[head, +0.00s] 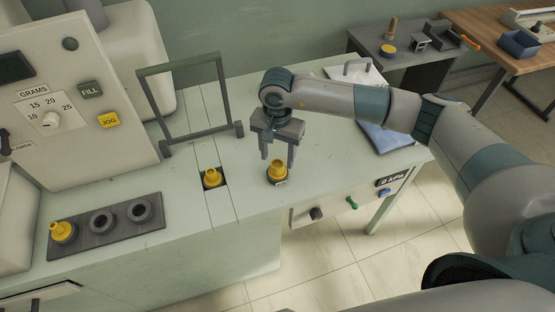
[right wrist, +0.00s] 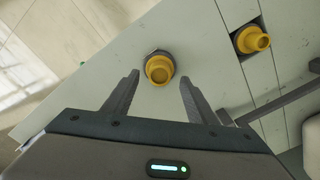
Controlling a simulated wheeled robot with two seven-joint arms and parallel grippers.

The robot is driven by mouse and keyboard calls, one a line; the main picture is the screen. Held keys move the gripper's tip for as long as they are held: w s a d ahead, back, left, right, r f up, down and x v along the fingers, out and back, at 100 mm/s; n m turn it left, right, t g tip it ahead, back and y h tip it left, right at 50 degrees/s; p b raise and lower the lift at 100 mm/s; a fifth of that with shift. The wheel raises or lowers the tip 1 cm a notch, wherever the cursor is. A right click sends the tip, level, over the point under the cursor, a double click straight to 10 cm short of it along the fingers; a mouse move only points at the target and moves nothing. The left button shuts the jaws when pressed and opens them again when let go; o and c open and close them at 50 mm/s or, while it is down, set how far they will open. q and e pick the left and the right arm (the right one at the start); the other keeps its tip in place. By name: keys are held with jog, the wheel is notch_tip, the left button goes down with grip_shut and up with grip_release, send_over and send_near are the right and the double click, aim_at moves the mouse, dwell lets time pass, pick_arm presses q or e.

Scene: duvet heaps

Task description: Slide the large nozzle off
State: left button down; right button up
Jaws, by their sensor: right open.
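A yellow stepped nozzle (head: 277,170) stands upright on a dark base near the front edge of the pale green counter. It also shows in the right wrist view (right wrist: 159,69). My right gripper (head: 278,160) points down just above and around it, with open fingers and nothing between them held. In the right wrist view my right gripper (right wrist: 159,80) has one finger on each side of the nozzle, with gaps. A second yellow nozzle (head: 211,178) sits in a dark square opening to the left. A third yellow nozzle (head: 62,232) stands in the rack. My left gripper is out of view.
The dark rack (head: 122,235) has two dark ring seats without yellow nozzles. A grey upright frame (head: 187,66) stands behind the square opening. The control panel (head: 72,110) stands at left. Counter around the near nozzle is clear.

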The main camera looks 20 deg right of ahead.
aim_at(277, 164)
jog(key=shift+f+p, duration=0.55)
jog(key=shift+f, duration=1.55)
jog(key=shift+c, duration=0.7)
jog(key=c, duration=1)
jog(key=shift+c, duration=0.2)
jog(key=shift+r, duration=0.1)
jog(key=shift+r+p, duration=0.7)
jog(key=shift+r, duration=1.65)
